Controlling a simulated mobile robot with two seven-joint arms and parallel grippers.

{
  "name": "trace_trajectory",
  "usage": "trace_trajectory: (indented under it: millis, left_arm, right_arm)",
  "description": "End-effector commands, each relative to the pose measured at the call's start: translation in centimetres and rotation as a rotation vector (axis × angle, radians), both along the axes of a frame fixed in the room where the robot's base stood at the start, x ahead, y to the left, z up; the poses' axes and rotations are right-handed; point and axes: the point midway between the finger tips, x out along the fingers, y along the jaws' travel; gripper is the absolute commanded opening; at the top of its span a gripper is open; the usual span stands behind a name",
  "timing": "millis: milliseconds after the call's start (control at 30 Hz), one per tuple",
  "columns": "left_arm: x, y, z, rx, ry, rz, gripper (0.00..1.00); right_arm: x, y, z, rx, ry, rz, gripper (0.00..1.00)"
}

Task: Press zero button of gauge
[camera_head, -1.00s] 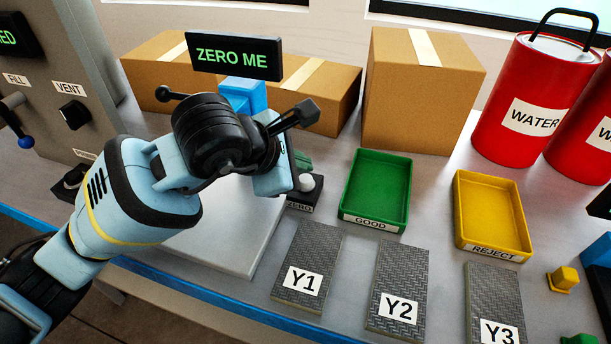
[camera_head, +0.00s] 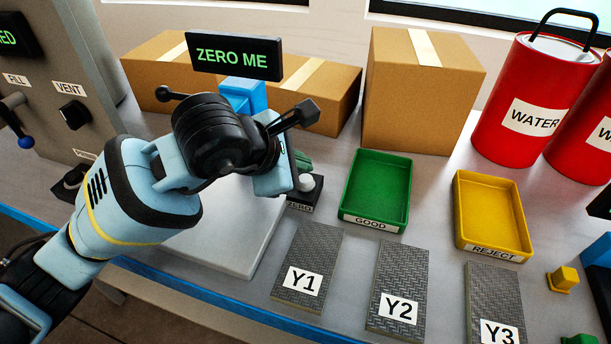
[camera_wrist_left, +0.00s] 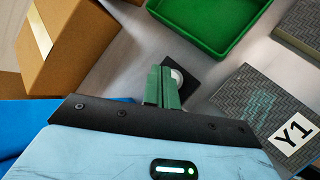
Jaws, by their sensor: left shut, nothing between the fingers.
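The gauge's display (camera_head: 234,56) reads "ZERO ME" and stands on a blue mount (camera_head: 243,95) at the back. The zero button (camera_head: 307,183) is a pale round cap on a black box labelled "ZERO" (camera_head: 300,206), left of the green tray. My left gripper (camera_head: 304,162) is beside the button, its green fingers mostly hidden by the wrist in the head view. In the left wrist view the fingers (camera_wrist_left: 162,88) are shut and empty, and they partly cover the button (camera_wrist_left: 177,78). I cannot tell whether they touch it. My right gripper is not in view.
A green "GOOD" tray (camera_head: 347,217) and a yellow "REJECT" tray (camera_head: 487,249) lie to the right. Panels Y1 (camera_head: 318,250), Y2 (camera_head: 404,268) and Y3 (camera_head: 492,285) lie in front. Cardboard boxes (camera_head: 415,105) and red water drums (camera_head: 510,85) stand behind.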

Motion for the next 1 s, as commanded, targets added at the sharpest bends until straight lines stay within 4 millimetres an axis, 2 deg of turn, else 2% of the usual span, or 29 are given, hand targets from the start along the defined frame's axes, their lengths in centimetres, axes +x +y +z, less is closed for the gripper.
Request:
trace_trajectory:
  millis: [1000]
  left_arm:
    - [0.00, 0.01, -0.88, 0.000, 0.000, 0.000, 0.00]
  right_arm:
    - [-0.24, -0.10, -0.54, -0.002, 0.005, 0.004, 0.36]
